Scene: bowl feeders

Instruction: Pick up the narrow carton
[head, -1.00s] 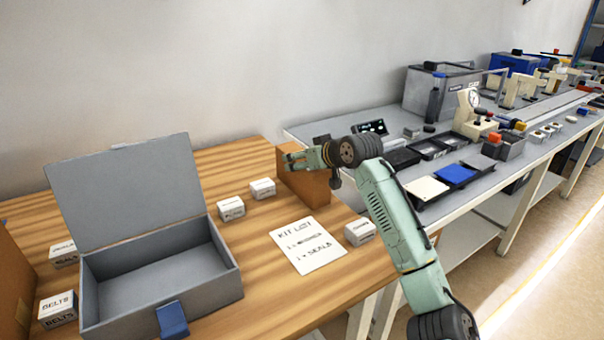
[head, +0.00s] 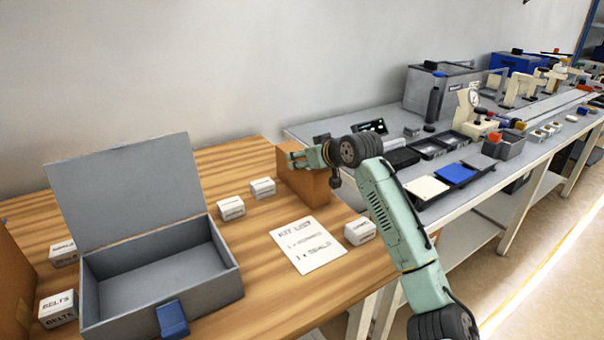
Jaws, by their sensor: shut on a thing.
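The narrow carton (head: 303,186) is a plain brown box standing at the back right of the wooden table, near the grey bench. My gripper (head: 294,160) reaches in from the right at the carton's upper part and is shut on it. The fingers and my wrist cover part of the carton's upper half. Whether its base touches the table cannot be told from this view.
An open grey box (head: 222,262) with a blue latch stands at the left. Small white labelled boxes (head: 231,208), (head: 263,188), (head: 360,232) sit around a kit list sheet (head: 308,246). A grey bench (head: 500,165) with equipment adjoins at the right.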

